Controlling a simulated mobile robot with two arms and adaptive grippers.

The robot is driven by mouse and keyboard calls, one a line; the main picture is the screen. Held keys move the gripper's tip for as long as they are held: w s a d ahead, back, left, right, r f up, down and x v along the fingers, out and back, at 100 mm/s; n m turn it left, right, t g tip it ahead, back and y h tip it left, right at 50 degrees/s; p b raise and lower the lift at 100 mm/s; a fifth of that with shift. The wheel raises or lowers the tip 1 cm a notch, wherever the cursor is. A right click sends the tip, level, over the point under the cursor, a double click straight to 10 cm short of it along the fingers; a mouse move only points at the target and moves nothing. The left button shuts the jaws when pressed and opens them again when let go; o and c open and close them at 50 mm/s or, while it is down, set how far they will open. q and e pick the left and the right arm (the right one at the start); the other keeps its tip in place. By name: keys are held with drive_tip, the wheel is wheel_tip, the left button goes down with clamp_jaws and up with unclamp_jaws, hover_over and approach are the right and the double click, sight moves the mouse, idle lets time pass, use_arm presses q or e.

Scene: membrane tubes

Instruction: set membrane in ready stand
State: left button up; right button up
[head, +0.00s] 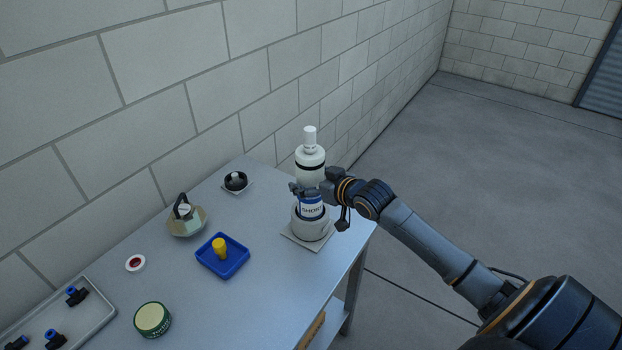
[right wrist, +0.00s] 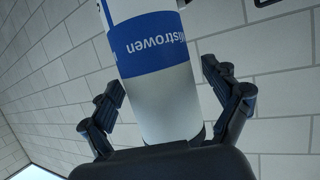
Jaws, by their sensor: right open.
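A tall white membrane tube (head: 311,158) with a black ring, a narrow white top and a blue label reading "SHORT" stands upright in a round grey stand (head: 312,229) on a square plate at the table's right end. My right gripper (head: 311,189) is at the tube's middle, just above the blue label, with a finger on either side. In the right wrist view the white tube (right wrist: 170,105) with a blue band lies between the open fingers of my right gripper (right wrist: 172,85), with gaps visible at both sides. My left gripper is not in view.
On the grey table (head: 180,285) are a blue tray (head: 237,268) with a yellow peg (head: 219,248), a beige pot with a handle (head: 187,221), a black knob on a plate (head: 236,181), a red-and-white ring (head: 135,264), a green tin (head: 152,319) and a grey tray (head: 91,321) of fittings. A block wall runs behind.

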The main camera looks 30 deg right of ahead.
drive_tip(key=shift+r, duration=0.15)
drive_tip(key=a+b+v, duration=0.1)
drive_tip(key=b+v, duration=0.1)
drive_tip(key=v, duration=1)
drive_tip(key=shift+d, duration=0.45)
